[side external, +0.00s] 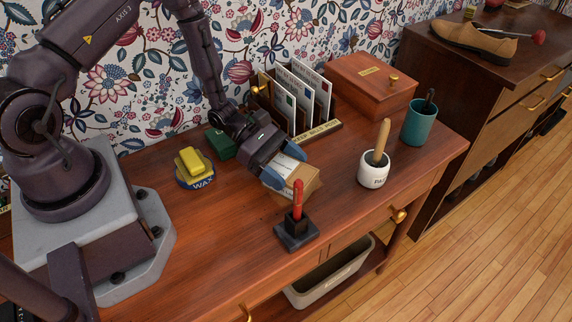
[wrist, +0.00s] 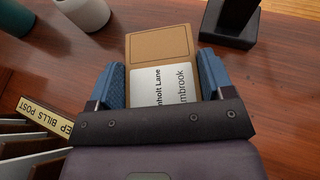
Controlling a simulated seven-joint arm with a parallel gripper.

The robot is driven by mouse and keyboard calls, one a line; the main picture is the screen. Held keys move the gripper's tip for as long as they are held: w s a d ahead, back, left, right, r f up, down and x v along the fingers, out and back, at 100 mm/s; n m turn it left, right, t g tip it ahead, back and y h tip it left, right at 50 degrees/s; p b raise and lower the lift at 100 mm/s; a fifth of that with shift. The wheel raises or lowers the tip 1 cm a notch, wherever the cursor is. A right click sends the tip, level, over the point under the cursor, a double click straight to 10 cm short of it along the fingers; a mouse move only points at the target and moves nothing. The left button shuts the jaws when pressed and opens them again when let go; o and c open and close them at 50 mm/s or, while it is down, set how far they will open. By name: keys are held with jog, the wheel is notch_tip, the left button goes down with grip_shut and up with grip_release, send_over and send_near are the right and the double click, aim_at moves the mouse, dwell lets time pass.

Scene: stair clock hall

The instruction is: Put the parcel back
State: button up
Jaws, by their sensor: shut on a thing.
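The parcel (side external: 300,178) is a small brown cardboard box with a white address label. My gripper (side external: 274,177) is shut on it, with a blue finger pad on each side. In the wrist view the parcel (wrist: 160,62) lies between the two blue fingers of my gripper (wrist: 162,85), and part of its label text shows. The parcel looks tilted in the side view, close over the wooden table (side external: 200,240). I cannot tell whether its underside touches the table.
A letter rack (side external: 307,104) with envelopes and a wooden box (side external: 371,84) stand behind. A white pot (side external: 373,174) with a wooden handle and a teal cup (side external: 419,122) are right. A red-handled stamp (side external: 297,228) stands in front. A wax tin (side external: 195,172) is left.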

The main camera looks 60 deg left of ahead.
jog(key=o, duration=1)
jog(key=shift+o, duration=0.2)
jog(key=shift+r, duration=0.15)
jog(key=v, duration=0.7)
jog(key=shift+s+a, duration=0.15)
jog(key=shift+a, duration=0.1)
jog(key=s+r+m+y, duration=0.4)
jog(key=r+m, duration=0.3)
jog(key=r, duration=0.2)
jog(key=s+r+m+y, duration=0.4)
jog(key=r+m, duration=0.4)
jog(key=r, duration=0.2)
jog(key=s+r+m+y, duration=0.4)
jog(key=r+m, duration=0.3)
jog(key=r, duration=0.3)
jog(key=shift+s+d+t, duration=0.3)
jog(key=shift+s+d, duration=0.2)
jog(key=shift+s, duration=0.25)
jog(key=shift+r, duration=0.1)
